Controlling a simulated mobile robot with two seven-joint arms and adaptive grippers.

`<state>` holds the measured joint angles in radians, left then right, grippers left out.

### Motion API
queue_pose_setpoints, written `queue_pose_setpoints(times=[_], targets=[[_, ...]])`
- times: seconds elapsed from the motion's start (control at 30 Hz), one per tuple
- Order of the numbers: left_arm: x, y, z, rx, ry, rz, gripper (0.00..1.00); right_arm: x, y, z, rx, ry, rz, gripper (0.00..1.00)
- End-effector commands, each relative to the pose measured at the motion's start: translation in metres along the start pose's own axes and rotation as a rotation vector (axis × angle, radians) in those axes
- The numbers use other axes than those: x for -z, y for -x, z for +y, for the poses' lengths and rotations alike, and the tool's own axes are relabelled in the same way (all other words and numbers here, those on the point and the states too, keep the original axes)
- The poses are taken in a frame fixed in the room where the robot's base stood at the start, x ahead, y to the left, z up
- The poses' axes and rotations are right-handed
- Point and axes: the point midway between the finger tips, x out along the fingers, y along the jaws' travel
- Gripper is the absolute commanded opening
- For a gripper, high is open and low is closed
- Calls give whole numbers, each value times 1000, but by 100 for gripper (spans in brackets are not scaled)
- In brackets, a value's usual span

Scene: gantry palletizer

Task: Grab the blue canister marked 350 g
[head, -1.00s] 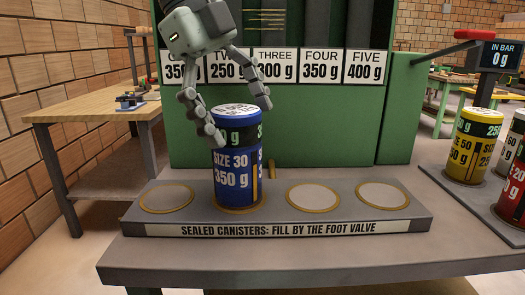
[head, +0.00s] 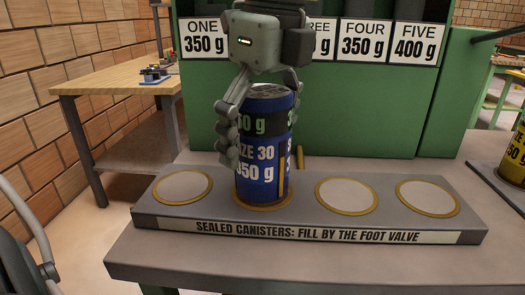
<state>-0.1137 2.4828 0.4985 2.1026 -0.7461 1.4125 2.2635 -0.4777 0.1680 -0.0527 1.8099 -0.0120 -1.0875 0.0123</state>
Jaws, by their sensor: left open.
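The blue canister (head: 258,176) marked 350 g and SIZE 30 stands upright on the second ringed spot of the grey tray (head: 165,219). It has a dark band and a pale speckled top. My left gripper (head: 260,140) is directly above and around it, pointing down. One finger lies along the canister's left side, and the other is partly hidden behind its upper right. The jaws are open; whether the fingers touch the canister cannot be told. My right gripper is not in view.
The other ringed spots on the tray are empty. A yellow canister (head: 515,158) stands at the right edge. Behind is a green machine (head: 390,110) with weight labels. A wooden side table (head: 115,74) stands at the left.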

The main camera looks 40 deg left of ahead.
Motion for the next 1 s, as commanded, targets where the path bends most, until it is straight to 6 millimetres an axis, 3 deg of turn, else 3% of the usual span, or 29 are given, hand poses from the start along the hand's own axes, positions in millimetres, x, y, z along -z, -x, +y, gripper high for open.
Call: queue_pose_setpoints(times=[0.1,0.33,0.83,0.97,1.0], targets=[[0,-10,0,-1,0,2,88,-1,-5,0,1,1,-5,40],[0,-12,0,1,0,1,88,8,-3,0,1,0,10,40],[0,-12,0,0,0,1,28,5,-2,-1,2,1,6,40],[0,-12,0,-1,0,1,25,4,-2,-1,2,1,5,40],[0,-12,0,0,0,1,18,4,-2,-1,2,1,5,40]])
